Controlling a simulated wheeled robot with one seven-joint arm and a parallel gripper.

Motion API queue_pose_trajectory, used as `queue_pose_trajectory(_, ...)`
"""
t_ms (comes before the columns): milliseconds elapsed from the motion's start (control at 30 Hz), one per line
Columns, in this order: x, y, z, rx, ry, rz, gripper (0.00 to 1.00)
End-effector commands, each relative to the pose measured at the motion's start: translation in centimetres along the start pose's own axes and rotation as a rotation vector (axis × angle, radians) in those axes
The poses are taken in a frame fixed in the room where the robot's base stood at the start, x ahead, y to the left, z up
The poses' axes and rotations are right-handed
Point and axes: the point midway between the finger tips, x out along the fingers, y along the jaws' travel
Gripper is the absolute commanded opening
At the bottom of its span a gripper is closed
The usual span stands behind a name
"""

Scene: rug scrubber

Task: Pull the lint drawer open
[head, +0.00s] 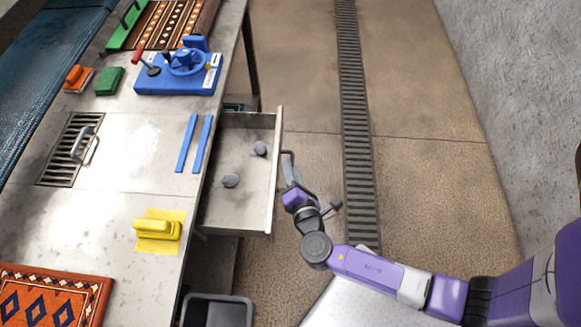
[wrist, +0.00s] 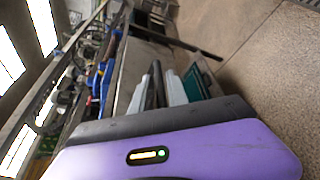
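The lint drawer (head: 235,205) stands pulled out from the side of the metal table, with its inside showing. Two grey lint lumps lie in it, one near the front panel (head: 260,148) and one nearer the table (head: 231,180). My gripper (head: 288,160) is outside the drawer, close against the right face of its front panel (head: 277,170). The drawer's handle is hard to make out from my fingers there. In the wrist view my fingers (wrist: 160,88) are close together around a dark strip; I cannot tell whether this is the handle or finger pads.
On the table are a blue valve unit (head: 180,75), two blue strips (head: 194,143), a yellow scrubber (head: 157,229), a grate with a handle (head: 72,150) and patterned rugs (head: 50,295). A grey bin (head: 217,310) stands below. The floor right of the drawer is clear, with a drain (head: 355,120).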

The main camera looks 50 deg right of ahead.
Motion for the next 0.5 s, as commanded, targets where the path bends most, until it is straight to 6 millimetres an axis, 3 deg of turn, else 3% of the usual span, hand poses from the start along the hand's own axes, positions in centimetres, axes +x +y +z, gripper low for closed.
queue_pose_trajectory(267,-0.3,0.0,0.1,0.000,-0.002,0.000,0.20)
queue_pose_trajectory(500,-3.7,-0.2,-0.1,0.000,0.000,0.000,0.20)
